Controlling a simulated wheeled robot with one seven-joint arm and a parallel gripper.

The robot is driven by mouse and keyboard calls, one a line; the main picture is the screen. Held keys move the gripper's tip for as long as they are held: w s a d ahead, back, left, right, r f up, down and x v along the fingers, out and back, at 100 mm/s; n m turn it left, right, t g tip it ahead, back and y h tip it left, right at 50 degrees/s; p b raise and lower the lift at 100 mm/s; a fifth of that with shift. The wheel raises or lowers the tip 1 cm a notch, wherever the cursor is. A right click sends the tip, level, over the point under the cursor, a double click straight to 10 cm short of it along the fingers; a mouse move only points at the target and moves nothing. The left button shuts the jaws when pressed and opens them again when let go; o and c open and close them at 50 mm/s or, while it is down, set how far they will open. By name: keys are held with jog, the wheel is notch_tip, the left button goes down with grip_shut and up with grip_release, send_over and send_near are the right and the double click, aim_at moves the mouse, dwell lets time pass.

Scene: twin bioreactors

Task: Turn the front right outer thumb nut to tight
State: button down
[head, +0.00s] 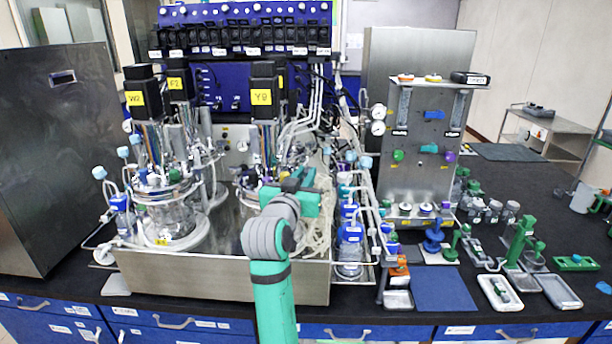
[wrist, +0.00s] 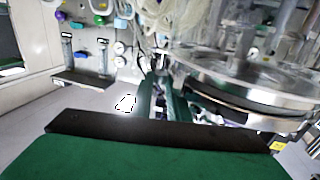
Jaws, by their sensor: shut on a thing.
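The front right vessel (head: 250,180), below the black motor with the yellow Y8 label (head: 262,97), stands in the steel tray (head: 225,275). My gripper (head: 302,178) is at this vessel's right side, at the height of its head plate, and hides much of it. In the wrist view the green fingers of my gripper (wrist: 160,78) are close together beside the round steel rim (wrist: 255,90). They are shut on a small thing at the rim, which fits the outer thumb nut. The nut itself is mostly hidden, and its turn position cannot be told.
Clear tubing (head: 318,225) hangs just right of my gripper. Blue-capped bottles (head: 350,230) stand beyond it. The front left vessel (head: 170,215) is to the left. A steel panel with valves (head: 420,150) stands at right, with green tools (head: 520,240) before it.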

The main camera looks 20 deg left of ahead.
jog(key=c, duration=1.7)
grip_release()
jog(key=s+d+n+y, duration=0.2)
jog(key=s+d, duration=0.1)
jog(key=s, duration=0.8)
jog(key=shift+m+g, duration=0.3)
jog(key=shift+g, duration=0.3)
jog(key=s+d+f, duration=0.2)
jog(key=f, duration=0.6)
jog(key=s+d+f, duration=0.2)
jog(key=d+f, duration=0.1)
jog(key=f, duration=0.5)
jog(key=s+d+f, duration=0.2)
jog(key=f, duration=0.7)
jog(key=shift+s+d, duration=0.15)
jog(key=shift+d, duration=0.1)
